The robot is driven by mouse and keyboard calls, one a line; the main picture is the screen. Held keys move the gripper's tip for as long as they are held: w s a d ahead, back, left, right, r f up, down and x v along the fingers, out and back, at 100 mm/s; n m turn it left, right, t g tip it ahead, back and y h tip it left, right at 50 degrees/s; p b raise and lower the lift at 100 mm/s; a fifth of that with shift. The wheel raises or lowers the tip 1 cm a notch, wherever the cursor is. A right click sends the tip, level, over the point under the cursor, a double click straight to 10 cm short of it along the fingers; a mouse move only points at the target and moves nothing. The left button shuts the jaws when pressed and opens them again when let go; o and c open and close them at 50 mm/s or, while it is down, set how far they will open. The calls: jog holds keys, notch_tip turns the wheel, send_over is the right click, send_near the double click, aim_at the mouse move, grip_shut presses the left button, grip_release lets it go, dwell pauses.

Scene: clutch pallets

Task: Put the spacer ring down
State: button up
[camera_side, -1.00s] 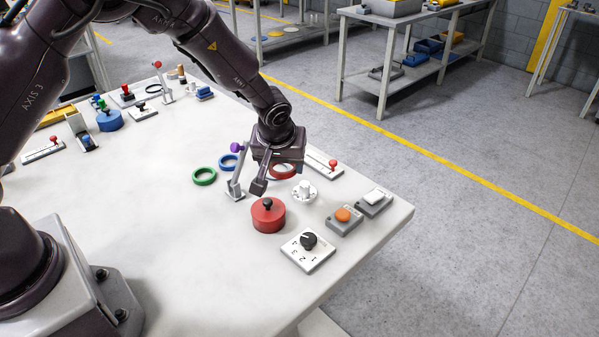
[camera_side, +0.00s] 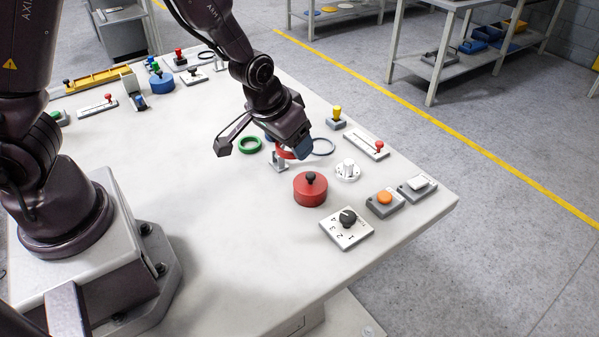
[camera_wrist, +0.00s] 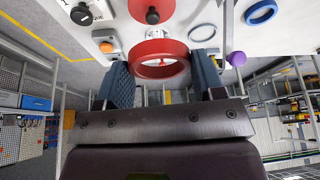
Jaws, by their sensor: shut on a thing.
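The red spacer ring (camera_wrist: 160,71) shows between my two fingers in the wrist view. My gripper (camera_wrist: 163,66) is shut on it, a finger at each side. In the side view the ring (camera_side: 284,154) is mostly hidden behind my gripper (camera_side: 301,146), low over the table behind the red round block. I cannot tell whether the ring touches the table. A green ring (camera_side: 250,145) lies on the table to the left. A pale grey-blue ring (camera_side: 323,147) lies just right of the gripper. A blue ring (camera_wrist: 261,12) shows in the wrist view.
The red block (camera_side: 310,188) with a black knob stands in front. A white knob dial (camera_side: 347,171), a slider (camera_side: 366,145) and a yellow button (camera_side: 336,117) stand to the right. A lever's purple ball (camera_wrist: 238,59) is close to one finger. The left middle table is clear.

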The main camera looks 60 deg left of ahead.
jog(key=shift+s+a+r+m, duration=0.5)
jog(key=shift+a+r+m, duration=0.3)
jog(key=shift+r, duration=1.35)
jog(key=w+a+n, duration=0.1)
jog(key=w+a, duration=0.5)
jog(key=w, duration=0.2)
jog(key=w+a+f+n, duration=0.2)
jog(key=w+a+f, duration=0.5)
jog(key=w+a, duration=0.5)
jog(key=f, duration=0.2)
jog(key=s+a+f, duration=0.1)
jog(key=f, duration=0.2)
jog(key=shift+s+a+f, duration=0.2)
jog(key=shift+a+f, duration=0.15)
jog(key=shift+a, duration=0.05)
jog(key=shift+y, duration=0.3)
jog(key=shift+f, duration=2.35)
jog(key=shift+f, duration=0.45)
jog(key=shift+f, duration=0.1)
